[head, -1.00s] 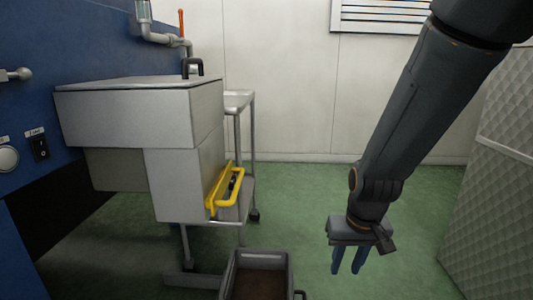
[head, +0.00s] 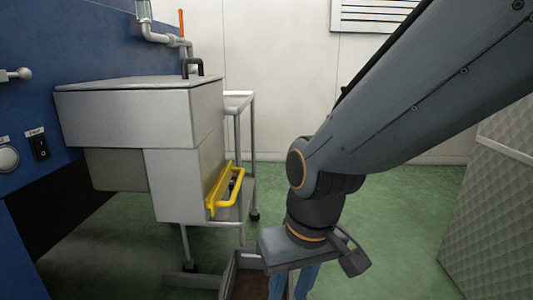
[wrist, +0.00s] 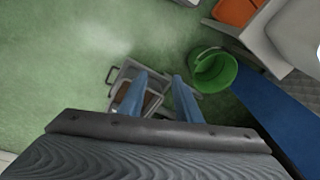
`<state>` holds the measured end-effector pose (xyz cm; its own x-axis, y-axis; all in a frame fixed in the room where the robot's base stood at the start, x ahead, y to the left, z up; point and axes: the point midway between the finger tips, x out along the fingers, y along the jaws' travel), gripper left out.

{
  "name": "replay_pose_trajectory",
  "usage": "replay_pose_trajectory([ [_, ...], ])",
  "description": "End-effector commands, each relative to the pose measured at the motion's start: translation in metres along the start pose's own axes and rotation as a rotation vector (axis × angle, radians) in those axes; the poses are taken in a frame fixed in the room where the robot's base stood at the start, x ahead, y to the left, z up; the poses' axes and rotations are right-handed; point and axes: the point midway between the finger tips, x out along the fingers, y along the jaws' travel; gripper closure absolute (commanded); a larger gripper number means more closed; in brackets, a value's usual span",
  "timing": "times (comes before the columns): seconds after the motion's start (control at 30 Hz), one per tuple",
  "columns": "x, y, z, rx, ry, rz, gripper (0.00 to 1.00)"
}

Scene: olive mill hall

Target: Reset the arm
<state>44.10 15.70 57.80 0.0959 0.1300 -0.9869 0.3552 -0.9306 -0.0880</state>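My gripper (head: 293,284) hangs fingers-down at the bottom middle of the head view, its blue fingertips cut off by the frame edge. In the wrist view my gripper (wrist: 159,82) shows two blue fingers apart with a clear gap and nothing held between them. My arm comes down from the upper right, bent at the wrist joint. A grey crate (head: 249,260) with brown contents stands on the floor, partly hidden behind my gripper. The wrist view shows the crate (wrist: 127,74) below the fingers, apart from them.
A grey steel box (head: 135,112) with a yellow handle (head: 227,190) stands left, against a blue machine (head: 40,85). A cart (head: 240,100) stands behind it. A textured panel (head: 495,220) is at right. A green bucket (wrist: 214,70) and an orange thing (wrist: 236,10) show in the wrist view.

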Motion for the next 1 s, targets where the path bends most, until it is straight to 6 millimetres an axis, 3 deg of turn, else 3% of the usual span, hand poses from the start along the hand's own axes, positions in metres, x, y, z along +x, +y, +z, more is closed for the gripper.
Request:
replay_pose_trajectory([
  [0.1, -0.008, -0.025, 0.011, -0.056, -0.017, -0.024, 0.69],
  [0.5, -0.029, -0.078, 0.047, -0.191, -0.073, -0.079, 0.69],
  [1.0, -0.072, -0.056, 0.039, -0.104, -0.074, -0.044, 0.69],
])
